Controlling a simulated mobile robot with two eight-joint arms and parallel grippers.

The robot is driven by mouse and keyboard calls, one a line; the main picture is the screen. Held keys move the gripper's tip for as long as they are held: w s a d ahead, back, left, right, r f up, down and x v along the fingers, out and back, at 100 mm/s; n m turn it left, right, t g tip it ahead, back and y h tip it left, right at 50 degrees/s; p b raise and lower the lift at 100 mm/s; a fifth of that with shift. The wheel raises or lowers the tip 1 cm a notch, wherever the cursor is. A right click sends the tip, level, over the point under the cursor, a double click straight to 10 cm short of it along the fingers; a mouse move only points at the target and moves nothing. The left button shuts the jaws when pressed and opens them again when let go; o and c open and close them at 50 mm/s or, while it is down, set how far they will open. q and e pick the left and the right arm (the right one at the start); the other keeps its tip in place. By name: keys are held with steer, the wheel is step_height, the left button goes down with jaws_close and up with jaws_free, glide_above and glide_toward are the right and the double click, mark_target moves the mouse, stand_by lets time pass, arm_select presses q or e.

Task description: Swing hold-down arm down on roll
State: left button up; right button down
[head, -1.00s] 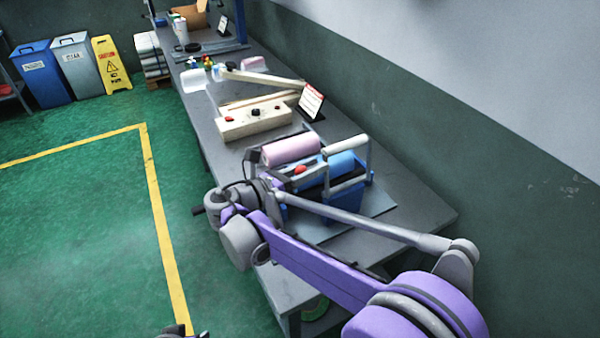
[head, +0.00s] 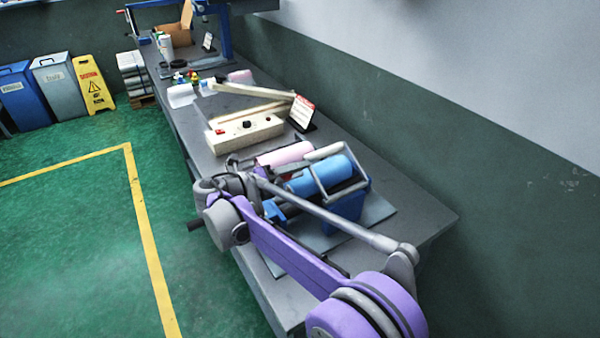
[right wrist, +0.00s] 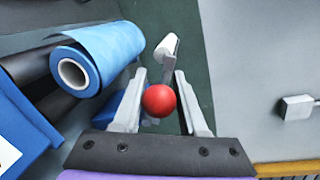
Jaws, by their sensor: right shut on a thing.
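The blue roll (head: 318,176) lies across the film stand on the bench. In the right wrist view the blue roll (right wrist: 106,52) shows its white core end. The hold-down arm's pale roller (head: 323,151) is behind and above the blue roll in the head view, between grey side bars; whether it touches the roll I cannot tell. The roller also shows in the right wrist view (right wrist: 166,46). My right gripper (right wrist: 160,98) is shut on the arm's red ball knob (right wrist: 159,101). In the head view its fingertips and the knob are hidden. My left gripper is not in view.
A pink roll (head: 285,154) lies behind the blue one. A cream control box (head: 245,133) and a small sign (head: 302,112) stand farther along the bench (head: 420,208). The wall is close on the right. Green floor is free on the left.

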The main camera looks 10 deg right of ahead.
steer(key=shift+w+a+f+n+g+b, duration=0.15)
steer(key=shift+w+f+n+b, duration=0.15)
steer(key=shift+f+n, duration=0.3)
steer(key=shift+w+f+n+g+b, duration=0.15)
steer(key=shift+f+n+b, duration=0.15)
steer(key=shift+f+n, duration=0.25)
steer(key=shift+w+a+f+n+g+b, duration=0.1)
steer(key=shift+w+f+n+b, duration=0.2)
steer(key=shift+f+n, duration=0.25)
steer(key=c, duration=0.5)
jaws_free()
steer(key=shift+s+r, duration=0.1)
